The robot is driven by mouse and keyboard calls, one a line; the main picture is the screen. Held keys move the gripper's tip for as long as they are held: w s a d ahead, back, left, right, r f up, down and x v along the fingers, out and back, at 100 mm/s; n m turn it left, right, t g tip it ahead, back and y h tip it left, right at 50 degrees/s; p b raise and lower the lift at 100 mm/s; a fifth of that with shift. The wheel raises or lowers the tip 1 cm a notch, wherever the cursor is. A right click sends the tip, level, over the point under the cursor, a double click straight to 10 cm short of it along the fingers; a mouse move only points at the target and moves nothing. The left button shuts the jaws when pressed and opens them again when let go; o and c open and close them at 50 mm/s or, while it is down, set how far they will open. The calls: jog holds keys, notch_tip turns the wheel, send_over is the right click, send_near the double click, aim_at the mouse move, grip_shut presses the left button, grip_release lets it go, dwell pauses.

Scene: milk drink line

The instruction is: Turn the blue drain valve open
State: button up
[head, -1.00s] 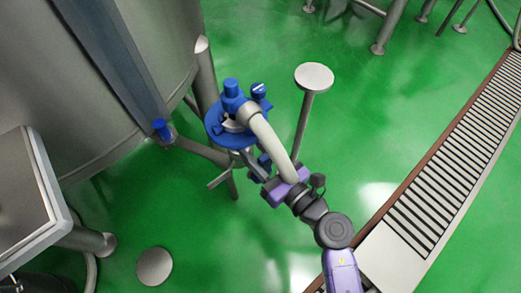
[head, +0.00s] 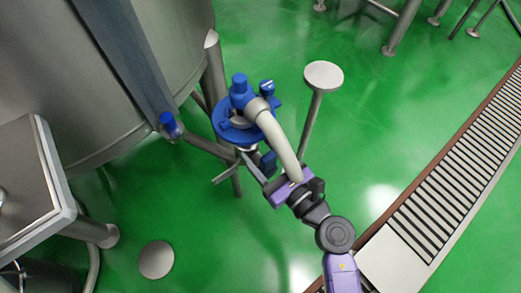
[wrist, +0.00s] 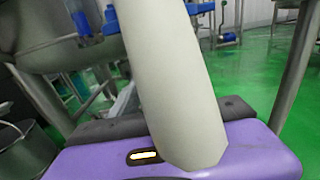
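A small blue valve handle (head: 169,123) sits on the outlet pipe low on the tank, left of centre in the head view. A larger blue fitting (head: 228,126) with an upright blue knob stands right of it; I cannot tell for certain which is the drain valve. My gripper (head: 289,187) is below and right of both, apart from the small handle. A pale curved pipe (head: 278,137) runs from the blue fitting down to my gripper. In the wrist view this pipe (wrist: 170,75) crosses in front of my purple palm. My fingertips are hidden, so their opening is unclear.
A steel tank (head: 95,65) fills the upper left, with a steel cabinet (head: 22,175) below it. A round-topped steel post (head: 323,76) stands close right of the pipe. A slatted conveyor (head: 450,165) runs along the right. Green floor (head: 205,235) is clear at lower centre.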

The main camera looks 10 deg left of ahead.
aim_at(271, 165)
jog(key=shift+d, duration=0.1)
jog(key=p+v, duration=0.1)
jog(key=v, duration=0.6)
jog(key=shift+s+d, duration=0.2)
jog(key=shift+s, duration=0.05)
jog(key=shift+d, duration=0.1)
dwell(0.4)
jog(key=s+d+r+n+t+h, duration=0.2)
jog(key=s+d+r+n+h, duration=0.2)
jog(key=s+d+n+h, duration=0.55)
jog(key=s+d+r+n+t+h, duration=0.25)
jog(key=s+d+n+h, duration=0.25)
jog(key=s+d+n, duration=0.85)
notch_tip(271, 165, up, 30)
jog(key=a+n+p, duration=0.1)
jog(key=n+p, duration=0.1)
jog(key=p, duration=2.8)
jog(key=shift+s+r+g, duration=0.2)
jog(key=shift+s+g, duration=0.15)
